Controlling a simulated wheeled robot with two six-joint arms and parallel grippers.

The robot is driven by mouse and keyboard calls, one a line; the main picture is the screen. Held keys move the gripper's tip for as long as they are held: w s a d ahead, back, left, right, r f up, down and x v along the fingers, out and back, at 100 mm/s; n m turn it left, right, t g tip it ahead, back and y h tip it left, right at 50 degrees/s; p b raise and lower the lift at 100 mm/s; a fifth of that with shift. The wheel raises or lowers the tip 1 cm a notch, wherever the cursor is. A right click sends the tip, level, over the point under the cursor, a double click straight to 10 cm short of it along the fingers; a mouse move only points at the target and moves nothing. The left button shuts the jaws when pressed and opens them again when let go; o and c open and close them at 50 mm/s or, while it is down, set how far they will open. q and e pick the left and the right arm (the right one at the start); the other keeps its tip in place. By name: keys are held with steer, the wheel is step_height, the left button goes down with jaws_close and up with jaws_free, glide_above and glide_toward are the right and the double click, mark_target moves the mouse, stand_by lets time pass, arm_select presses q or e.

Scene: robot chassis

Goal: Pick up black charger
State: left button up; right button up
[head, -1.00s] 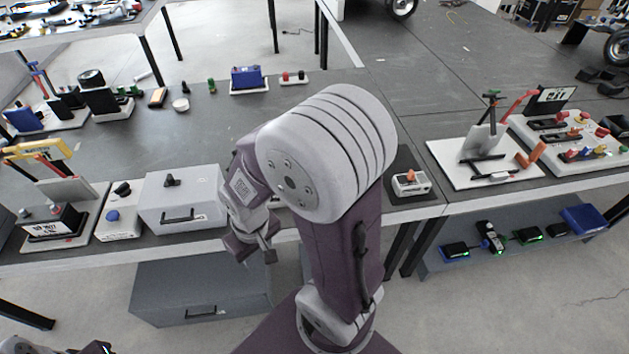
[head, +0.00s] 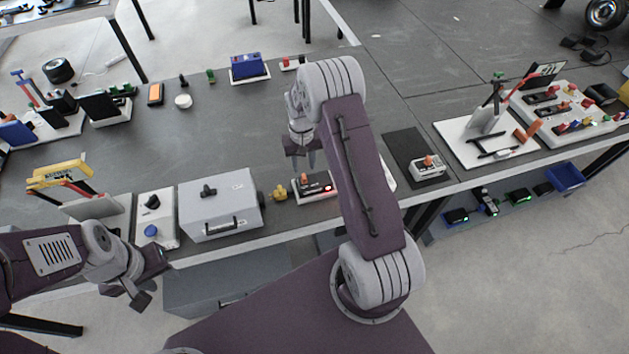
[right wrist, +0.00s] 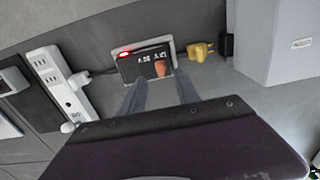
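A black charger-like box (head: 318,186) with an orange knob and a lit red light sits on a white base near the table's front edge. In the right wrist view the same black box (right wrist: 145,66) shows white lettering and a cable at one side. My right gripper (head: 303,156) is above and behind it in the head view. In the right wrist view its two fingers (right wrist: 163,92) are apart, with nothing between them, and point toward the box. My left gripper (head: 142,288) hangs low at the left, off the table's front; its opening is unclear.
A yellow plug (head: 280,194) and a grey box with a handle (head: 222,205) stand left of the charger. A white power strip (right wrist: 58,82) lies close by. A white switch unit (head: 427,168) sits to the right.

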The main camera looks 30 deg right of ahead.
mark_target(304, 176)
step_height(304, 176, down, 2)
steer(key=shift+w+a+f, duration=0.1)
steer(key=shift+w+f, duration=0.05)
steer(key=shift+f, duration=0.15)
steer(key=shift+d+f+p, duration=0.2)
steer(key=shift+f+p, duration=0.05)
steer(key=shift+p, duration=0.15)
step_height(304, 176, down, 4)
steer(key=shift+a+f+p, duration=0.1)
steer(key=shift+p, duration=0.55)
steer(key=shift+f, duration=0.25)
steer(key=c, duration=0.4)
jaws_close()
steer(key=shift+r, duration=0.1)
